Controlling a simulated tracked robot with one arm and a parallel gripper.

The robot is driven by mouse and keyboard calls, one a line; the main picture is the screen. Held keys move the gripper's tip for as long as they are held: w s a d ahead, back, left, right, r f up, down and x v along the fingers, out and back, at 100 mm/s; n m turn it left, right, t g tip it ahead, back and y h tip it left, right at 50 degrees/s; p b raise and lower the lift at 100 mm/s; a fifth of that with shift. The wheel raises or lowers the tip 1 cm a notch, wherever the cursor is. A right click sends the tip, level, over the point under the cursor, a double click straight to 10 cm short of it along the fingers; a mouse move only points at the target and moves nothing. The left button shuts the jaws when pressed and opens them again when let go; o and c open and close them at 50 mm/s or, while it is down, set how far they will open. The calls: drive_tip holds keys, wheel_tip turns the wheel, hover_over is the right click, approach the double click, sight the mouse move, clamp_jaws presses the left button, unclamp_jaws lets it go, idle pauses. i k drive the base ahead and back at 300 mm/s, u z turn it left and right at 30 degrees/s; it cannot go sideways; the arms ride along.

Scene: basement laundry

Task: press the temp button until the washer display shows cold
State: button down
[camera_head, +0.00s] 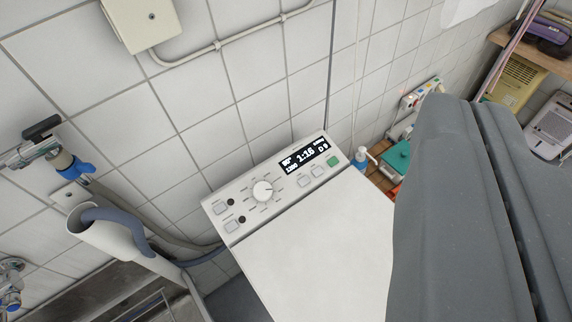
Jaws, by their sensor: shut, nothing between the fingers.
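The white washer (320,240) stands against the tiled wall, its control panel along the back of its top. The lit display (305,155) reads 1:16 in large digits; smaller text at its left looks like 90° above 1200. A round dial (263,191) sits left of the display. Pale square buttons lie below the display (304,182) and at the panel's left end (220,208). A green button (333,161) is at the right end. Labels are too small to read, so I cannot tell which is temp. My grey gripper (473,108) is shut and empty, right of the panel and apart from it.
A beige wall box (142,20) hangs above. A pump bottle (360,158) and a teal item (397,158) stand beyond the washer. The space above the panel looks clear.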

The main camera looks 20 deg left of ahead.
sight(305, 180)
drive_tip(key=k, duration=1.5)
drive_tip(key=u, duration=0.3)
drive_tip(key=i, duration=1)
